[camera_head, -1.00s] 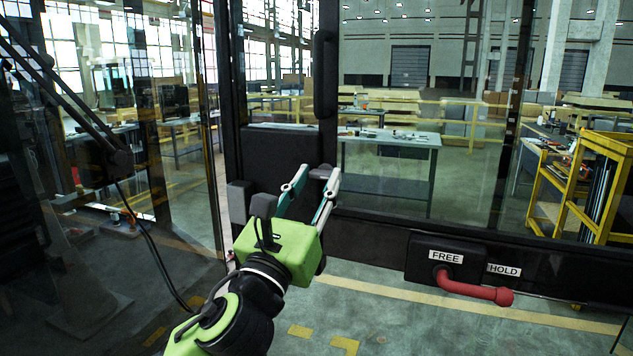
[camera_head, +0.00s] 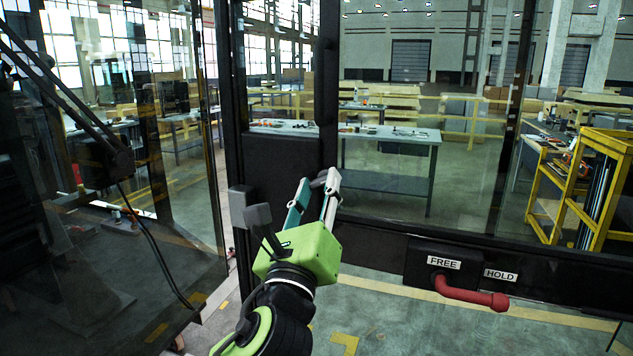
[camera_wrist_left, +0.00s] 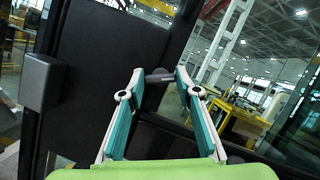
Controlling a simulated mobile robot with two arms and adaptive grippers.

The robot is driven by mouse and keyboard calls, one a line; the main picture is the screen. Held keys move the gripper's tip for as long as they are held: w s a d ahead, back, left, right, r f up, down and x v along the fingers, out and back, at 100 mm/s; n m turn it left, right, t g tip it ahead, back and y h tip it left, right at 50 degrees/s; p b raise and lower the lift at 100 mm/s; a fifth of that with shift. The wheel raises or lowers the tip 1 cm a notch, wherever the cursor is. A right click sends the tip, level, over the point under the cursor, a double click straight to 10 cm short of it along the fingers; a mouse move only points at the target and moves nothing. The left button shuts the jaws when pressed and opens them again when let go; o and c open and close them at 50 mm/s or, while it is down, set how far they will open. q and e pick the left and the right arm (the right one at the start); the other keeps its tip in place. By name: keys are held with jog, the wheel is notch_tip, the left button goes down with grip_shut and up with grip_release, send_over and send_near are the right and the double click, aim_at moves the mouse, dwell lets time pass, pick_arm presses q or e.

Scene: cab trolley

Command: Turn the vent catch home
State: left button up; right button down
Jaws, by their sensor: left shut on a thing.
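The vent catch, a small dark grey piece (camera_head: 320,182), is at the lower corner of the window frame, beside the black panel. My left gripper (camera_head: 318,178), green with teal finger pads, reaches up to it and is shut on it. In the left wrist view, the grey catch (camera_wrist_left: 160,76) spans the space between the two fingertips (camera_wrist_left: 159,74). The fingers hide part of it, and I cannot tell its exact turn. My right gripper is not in view.
A red lever (camera_head: 470,292) with FREE and HOLD labels sits on the lower rail at right. A grey block (camera_head: 238,199) sits left of the black panel (camera_head: 280,165). Glass panes stand at left and right. A yellow rack (camera_head: 590,190) stands beyond the glass.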

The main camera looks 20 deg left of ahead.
pick_arm(q)
jog(key=n, duration=0.1)
jog(key=n+y+p, duration=0.1)
jog(key=n, duration=0.1)
jog(key=n+g+y+p, duration=0.1)
jog(key=n, duration=0.1)
jog(key=shift+d+r, duration=0.15)
jog(key=shift+r, duration=0.1)
jog(key=n+g+y+p, duration=0.1)
jog(key=n+p, duration=0.2)
jog(key=n, duration=0.1)
jog(key=shift+r+p, duration=0.15)
jog(key=shift+p, duration=0.15)
jog(key=n+g+p, duration=0.1)
jog(key=n+p, duration=0.1)
jog(key=n+g+p, duration=0.1)
jog(key=n+p, duration=0.1)
jog(key=n, duration=0.1)
jog(key=shift+n+g+p, duration=0.3)
jog(key=shift+p, duration=0.05)
jog(key=o, duration=0.9)
jog(key=shift+o, duration=1)
jog(key=shift+w+d, duration=0.1)
jog(key=shift+w, duration=0.1)
